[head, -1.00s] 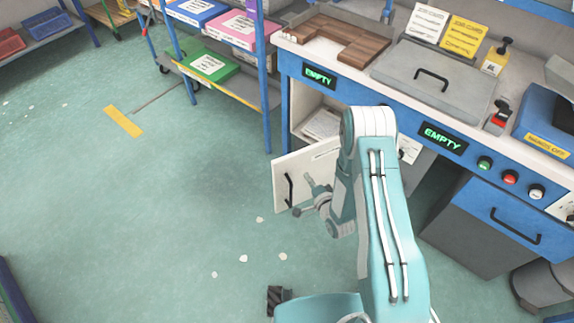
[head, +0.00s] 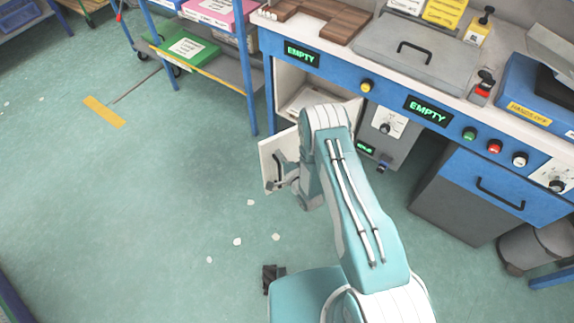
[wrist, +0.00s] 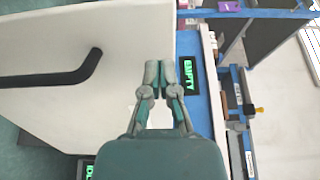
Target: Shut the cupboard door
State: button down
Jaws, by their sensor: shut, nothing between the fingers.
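The cupboard door (head: 274,160) is white with a black bar handle (head: 278,160) and stands open beneath the blue workbench (head: 340,70). In the wrist view the door (wrist: 70,95) fills the left side, with its handle (wrist: 50,75) near. My gripper (wrist: 160,68) is shut and empty, its fingertips by the door's edge; I cannot tell whether they touch it. In the head view my gripper (head: 276,183) shows at the door's lower part, partly hidden by my arm. The cupboard opening (head: 300,95) shows papers inside.
A blue-framed rack (head: 210,65) with trays stands left of the bench. A grey control box (head: 388,130) sits right of the cupboard, with a blue drawer (head: 500,195) farther right.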

aim_at(271, 144)
jog(key=shift+x, duration=1.8)
jog(key=shift+w+a, duration=0.1)
